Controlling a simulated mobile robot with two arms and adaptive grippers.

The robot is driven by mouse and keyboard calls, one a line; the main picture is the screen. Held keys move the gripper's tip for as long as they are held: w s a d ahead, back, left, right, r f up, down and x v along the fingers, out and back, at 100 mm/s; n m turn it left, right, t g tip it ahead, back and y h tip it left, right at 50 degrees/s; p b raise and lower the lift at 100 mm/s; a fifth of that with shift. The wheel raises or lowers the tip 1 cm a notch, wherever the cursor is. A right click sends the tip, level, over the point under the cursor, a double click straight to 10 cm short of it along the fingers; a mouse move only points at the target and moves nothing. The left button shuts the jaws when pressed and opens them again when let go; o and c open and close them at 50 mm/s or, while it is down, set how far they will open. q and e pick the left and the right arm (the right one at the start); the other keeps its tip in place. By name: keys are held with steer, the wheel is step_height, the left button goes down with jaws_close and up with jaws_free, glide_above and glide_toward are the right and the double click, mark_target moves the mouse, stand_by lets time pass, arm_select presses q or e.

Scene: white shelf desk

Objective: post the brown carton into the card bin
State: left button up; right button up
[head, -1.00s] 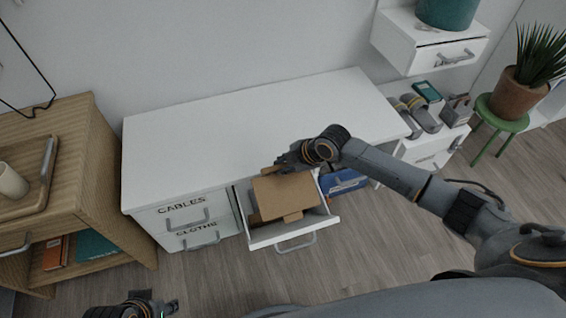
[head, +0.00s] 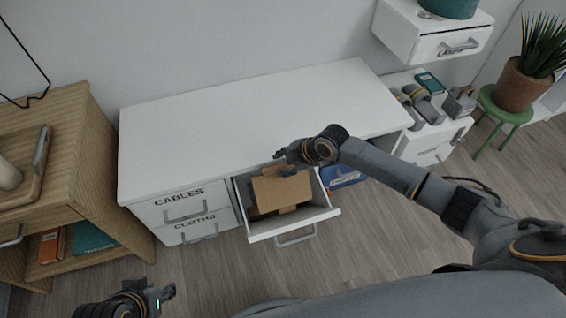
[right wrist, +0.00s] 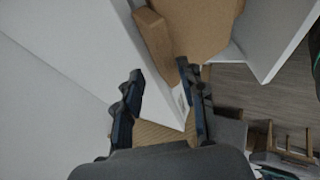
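The brown carton (head: 281,189) lies in the open white drawer (head: 330,211) under the desk, its flaps out at the edges. The drawer's label is not readable, so I cannot tell it is the card bin. My right gripper (head: 283,158) is over the drawer's back edge, just behind the carton. In the right wrist view, my right gripper (right wrist: 161,104) is open, its fingers apart with nothing gripped. The carton (right wrist: 200,28) shows beyond the fingertips. My left gripper (head: 155,288) is low at the left, open and empty, away from the drawer.
The white desk (head: 250,115) has a clear top. Closed drawers marked CABLES (head: 181,202) and CLOTHS (head: 197,230) are left of the open one. A blue box (head: 345,176) is right of it. A wooden cabinet (head: 95,150) stands left. The floor in front is clear.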

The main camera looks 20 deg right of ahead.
steer(key=v, duration=1.2)
steer(key=shift+a, duration=0.1)
stand_by(0.4)
